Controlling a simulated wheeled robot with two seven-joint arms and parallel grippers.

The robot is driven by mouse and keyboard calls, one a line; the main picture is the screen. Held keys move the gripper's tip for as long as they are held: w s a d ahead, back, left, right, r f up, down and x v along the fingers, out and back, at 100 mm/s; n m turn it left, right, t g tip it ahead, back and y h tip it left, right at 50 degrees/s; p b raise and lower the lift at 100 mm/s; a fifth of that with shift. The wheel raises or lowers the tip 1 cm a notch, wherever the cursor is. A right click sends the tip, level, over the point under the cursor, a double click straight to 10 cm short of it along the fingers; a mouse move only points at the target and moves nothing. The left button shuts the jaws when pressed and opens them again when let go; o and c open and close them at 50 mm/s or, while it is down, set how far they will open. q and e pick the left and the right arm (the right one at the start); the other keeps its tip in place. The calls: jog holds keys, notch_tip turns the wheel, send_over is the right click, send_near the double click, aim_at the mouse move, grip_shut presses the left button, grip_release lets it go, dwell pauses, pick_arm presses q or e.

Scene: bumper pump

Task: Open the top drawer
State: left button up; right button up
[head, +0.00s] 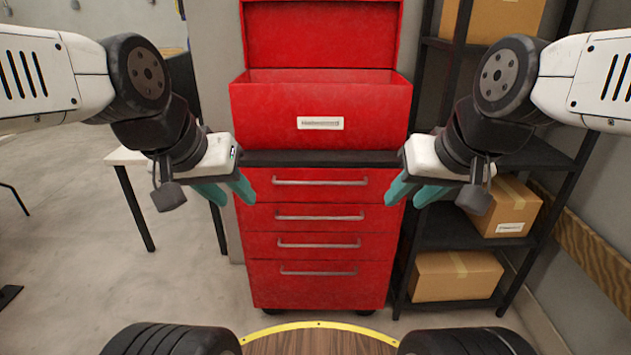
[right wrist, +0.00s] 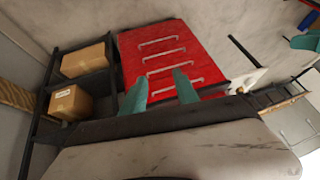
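A red tool cabinet (head: 260,290) stands ahead in the middle of the head view. Its top drawer (head: 250,184), with a silver bar handle (head: 320,182), is closed flush with the front. Several more closed drawers lie below it. My left gripper (head: 228,192) is at the cabinet's left side, its teal fingers apart and empty. My right gripper (head: 408,192) is at the cabinet's right side, also empty. In the right wrist view its two teal fingers (right wrist: 160,91) are spread, with the red drawers beyond them. Neither gripper touches a handle.
A red chest with its lid up (head: 270,110) sits on top of the cabinet. A black shelf (head: 450,228) with cardboard boxes (head: 455,275) stands close on the right. A white table (head: 130,156) is at the left. The floor on the left is mostly free.

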aim_at(322, 183)
jog(key=shift+w, duration=0.1)
jog(key=c, duration=0.3)
jog(key=w+a+f+n+t, duration=0.1)
jog(key=w+f+n, duration=0.15)
jog(key=w, duration=0.65)
jog(key=w+f+n+t, duration=0.2)
jog(key=w+n, duration=0.2)
jog(key=w, duration=0.6)
jog(key=w+a+f+n+t, duration=0.15)
jog(key=w+n, duration=0.25)
jog(key=w, duration=0.5)
jog(key=w+a+f+n+t+y, duration=0.2)
jog(key=w+a+f+n, duration=0.3)
jog(key=f, duration=0.4)
jog(key=w+a+f+n+t+y, duration=0.25)
jog(key=w+f+n, duration=0.35)
jog(key=f, duration=0.4)
jog(key=shift+m+h, duration=0.25)
jog(key=x, duration=0.8)
jog(key=shift+a+f, duration=0.1)
jog(key=shift+a, duration=0.25)
jog(key=shift+s, duration=0.1)
grip_shut()
